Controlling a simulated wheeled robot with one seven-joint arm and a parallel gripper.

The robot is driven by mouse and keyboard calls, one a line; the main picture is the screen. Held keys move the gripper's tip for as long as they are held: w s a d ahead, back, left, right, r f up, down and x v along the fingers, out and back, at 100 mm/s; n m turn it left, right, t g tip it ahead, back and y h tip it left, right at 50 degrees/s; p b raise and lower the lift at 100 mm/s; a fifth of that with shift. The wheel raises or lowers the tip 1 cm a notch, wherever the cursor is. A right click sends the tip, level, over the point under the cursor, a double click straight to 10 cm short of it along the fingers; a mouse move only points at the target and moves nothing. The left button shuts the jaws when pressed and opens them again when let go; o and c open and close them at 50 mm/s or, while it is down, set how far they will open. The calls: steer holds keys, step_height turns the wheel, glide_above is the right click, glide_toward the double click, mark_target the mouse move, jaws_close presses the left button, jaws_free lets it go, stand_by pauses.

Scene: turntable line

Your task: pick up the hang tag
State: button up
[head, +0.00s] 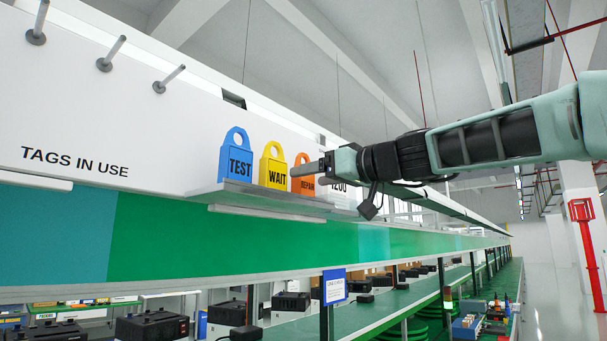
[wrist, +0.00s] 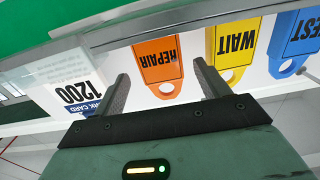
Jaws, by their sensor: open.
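Three hang tags with looped tops stand in a row on a narrow ledge (head: 262,204): a blue TEST tag (head: 236,162), a yellow WAIT tag (head: 272,172) and an orange REPAIR tag (head: 302,184). My gripper (head: 300,171) is at the orange tag and partly covers it in the head view. In the wrist view, seen upside down, my open gripper (wrist: 160,70) has its fingers on either side of the orange tag (wrist: 158,62), with gaps on both sides. The right finger is near the yellow tag (wrist: 232,48). The blue tag (wrist: 295,42) is farther right.
A white card marked 1200 (wrist: 80,88) stands beside the left finger in the wrist view. Bare pegs (head: 170,80) stick out of the white panel marked TAGS IN USE (head: 75,162). A green bench (head: 400,312) runs below.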

mark_target(308, 178)
steer(key=p+x, duration=0.4)
steer(key=shift+w+a+f, duration=0.1)
steer(key=shift+a, duration=0.15)
steer(key=shift+w+a+f, duration=0.15)
steer(key=shift+w+a, duration=0.1)
steer(key=shift+a, duration=0.05)
steer(key=c, duration=1.1)
